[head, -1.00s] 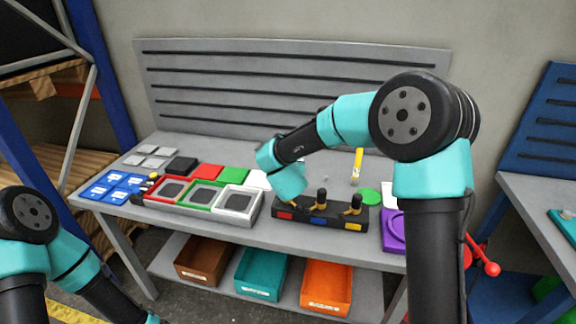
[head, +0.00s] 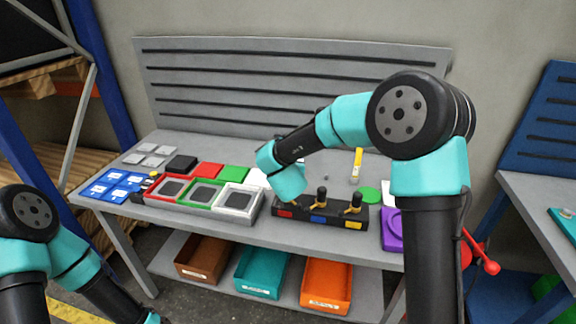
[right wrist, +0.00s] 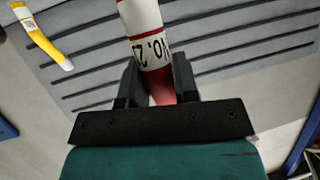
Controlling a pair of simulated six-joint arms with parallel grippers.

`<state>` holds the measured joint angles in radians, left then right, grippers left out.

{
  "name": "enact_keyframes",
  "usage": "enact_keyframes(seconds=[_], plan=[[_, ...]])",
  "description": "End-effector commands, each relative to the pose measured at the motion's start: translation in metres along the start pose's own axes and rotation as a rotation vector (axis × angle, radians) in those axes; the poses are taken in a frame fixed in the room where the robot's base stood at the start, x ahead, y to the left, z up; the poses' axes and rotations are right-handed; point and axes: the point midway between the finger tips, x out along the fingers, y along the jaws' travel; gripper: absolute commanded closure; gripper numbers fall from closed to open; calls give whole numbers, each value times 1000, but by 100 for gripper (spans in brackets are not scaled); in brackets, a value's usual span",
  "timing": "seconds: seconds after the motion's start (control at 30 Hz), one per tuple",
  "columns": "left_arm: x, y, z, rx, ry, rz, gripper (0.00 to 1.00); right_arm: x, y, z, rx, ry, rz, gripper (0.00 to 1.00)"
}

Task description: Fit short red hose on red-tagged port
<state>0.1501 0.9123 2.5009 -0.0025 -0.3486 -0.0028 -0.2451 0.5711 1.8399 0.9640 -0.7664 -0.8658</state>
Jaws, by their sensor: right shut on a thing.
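The short red hose (right wrist: 143,20), with a white printed label, is held in my right gripper (right wrist: 156,85), whose black fingers are shut on either side of it. In the head view my right wrist is above the red-tagged end of the black port block (head: 316,221). The red tag (head: 285,214) shows on the block's front face. My wrist covers most of the red-tagged port, and I cannot tell whether the hose touches it. The hose and right gripper cannot be made out in the head view. My left gripper is out of view, below the lower left edge.
The blue-tagged port (head: 322,197) and yellow-tagged port (head: 355,204) stand beside it. A yellow hose (head: 357,164) stands behind the block. Framed trays (head: 239,201) lie to the left; a purple holder (head: 392,229) lies to the right. A slotted panel (head: 230,84) backs the bench.

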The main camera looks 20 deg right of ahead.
Motion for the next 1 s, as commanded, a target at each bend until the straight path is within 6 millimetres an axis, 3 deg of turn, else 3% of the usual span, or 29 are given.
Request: enact_keyframes(seconds=[0.5,0.53,0.83,1.0], plan=[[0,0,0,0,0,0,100,3,1,7,0,1,0,100],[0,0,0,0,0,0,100,3,1,7,0,1,0,71],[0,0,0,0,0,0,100,3,1,7,0,1,0,42],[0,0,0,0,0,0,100,3,1,8,0,0,0,42]])
